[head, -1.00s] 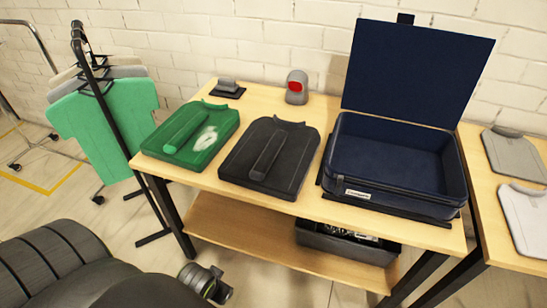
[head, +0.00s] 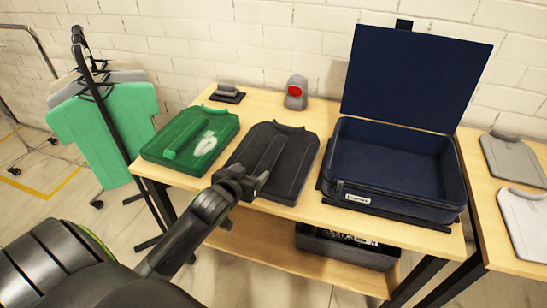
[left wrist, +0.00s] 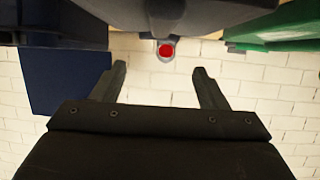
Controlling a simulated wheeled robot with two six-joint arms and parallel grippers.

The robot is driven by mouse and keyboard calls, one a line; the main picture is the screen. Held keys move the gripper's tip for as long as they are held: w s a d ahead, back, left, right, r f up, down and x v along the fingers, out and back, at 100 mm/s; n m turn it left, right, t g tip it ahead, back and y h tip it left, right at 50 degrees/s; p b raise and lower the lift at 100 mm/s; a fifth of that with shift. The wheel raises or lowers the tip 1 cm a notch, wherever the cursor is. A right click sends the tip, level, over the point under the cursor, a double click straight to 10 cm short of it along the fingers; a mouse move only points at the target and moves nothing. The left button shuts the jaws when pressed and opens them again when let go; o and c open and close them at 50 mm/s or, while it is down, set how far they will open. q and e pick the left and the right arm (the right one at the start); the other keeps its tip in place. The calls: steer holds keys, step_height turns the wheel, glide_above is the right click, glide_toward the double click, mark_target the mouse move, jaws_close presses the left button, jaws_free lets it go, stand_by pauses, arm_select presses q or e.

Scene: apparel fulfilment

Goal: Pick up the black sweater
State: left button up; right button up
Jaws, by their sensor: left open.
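The black sweater (head: 294,165) lies folded flat on the wooden table, between the green sweater and the blue case. My left gripper (head: 241,180) is open and empty at the sweater's front left edge. It covers a small part of that edge, and I cannot tell whether it touches. In the left wrist view, the two fingers of my left gripper (left wrist: 161,78) stand apart with nothing between them. A dark shape at the top of that view looks like the sweater (left wrist: 205,12). My right gripper is out of view.
The green sweater (head: 217,127) lies left of the black one. The open blue case (head: 395,165) stands right, its lid upright. A scanner (head: 296,93) with a red face stands behind. A dark bin (head: 345,248) sits on the lower shelf. A clothes rack (head: 100,100) stands left.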

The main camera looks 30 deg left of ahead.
arm_select(q)
glide_toward(271, 154)
steer(key=x, duration=0.3)
steer(key=shift+w+p, duration=0.2)
steer(key=shift+p, duration=0.15)
steer(key=shift+p+x, duration=0.35)
steer(key=shift+x, duration=2.2)
steer(key=shift+s+a+f, duration=0.1)
steer(key=shift+c, duration=0.5)
steer(key=c, duration=1.2)
steer(key=shift+c, duration=0.5)
